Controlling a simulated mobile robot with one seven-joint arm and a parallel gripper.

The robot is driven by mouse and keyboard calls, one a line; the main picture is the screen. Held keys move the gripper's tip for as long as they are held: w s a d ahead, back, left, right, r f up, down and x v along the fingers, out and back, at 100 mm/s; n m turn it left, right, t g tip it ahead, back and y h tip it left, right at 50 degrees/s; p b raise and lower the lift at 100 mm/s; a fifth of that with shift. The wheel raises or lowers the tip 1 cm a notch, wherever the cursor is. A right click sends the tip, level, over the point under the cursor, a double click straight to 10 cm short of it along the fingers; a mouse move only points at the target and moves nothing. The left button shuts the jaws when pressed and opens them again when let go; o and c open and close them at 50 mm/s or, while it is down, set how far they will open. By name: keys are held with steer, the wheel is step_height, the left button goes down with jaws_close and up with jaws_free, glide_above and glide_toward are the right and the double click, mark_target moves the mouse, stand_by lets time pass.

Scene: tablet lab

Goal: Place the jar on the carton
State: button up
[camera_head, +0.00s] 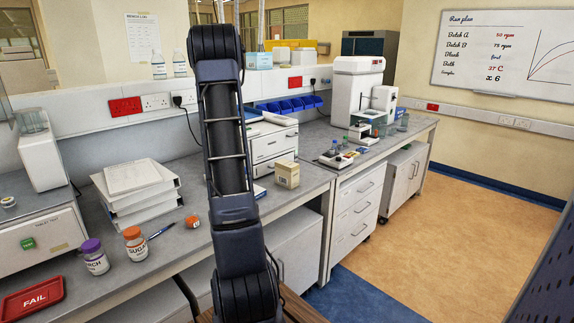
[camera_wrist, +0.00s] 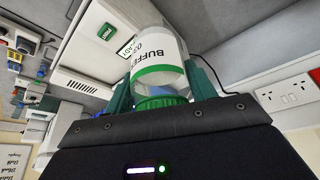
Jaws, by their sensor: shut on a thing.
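The jar (camera_wrist: 158,48) has a clear body, a white label reading "BUFFER" and a green band and cap. My gripper (camera_wrist: 160,82) is shut on it, with a dark green finger on each side near the cap. The carton (camera_head: 287,174), a small beige box with a pale label, stands on the bench right of my arm in the head view. I cannot make it out in the wrist view. My gripper and the held jar do not show in the head view.
A purple-capped jar (camera_head: 94,257), an orange-capped jar (camera_head: 136,244) and a red FAIL tray (camera_head: 31,299) are at the bench's front left. White trays (camera_head: 137,187) are stacked behind. A white drawer unit (camera_head: 273,146) stands behind the carton. My arm hides part of the bench.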

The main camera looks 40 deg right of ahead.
steer(key=s+d+m, duration=0.2)
steer(key=s+d, duration=0.9)
steer(key=m+h, duration=0.1)
glide_above(287, 163)
steer(key=shift+g, duration=0.3)
steer(key=shift+w+d+f, duration=0.1)
steer(key=shift+d+f, duration=0.05)
steer(key=shift+f, duration=12.35)
steer(key=shift+f, duration=0.1)
steer(key=o, duration=1.1)
steer(key=shift+o, duration=0.2)
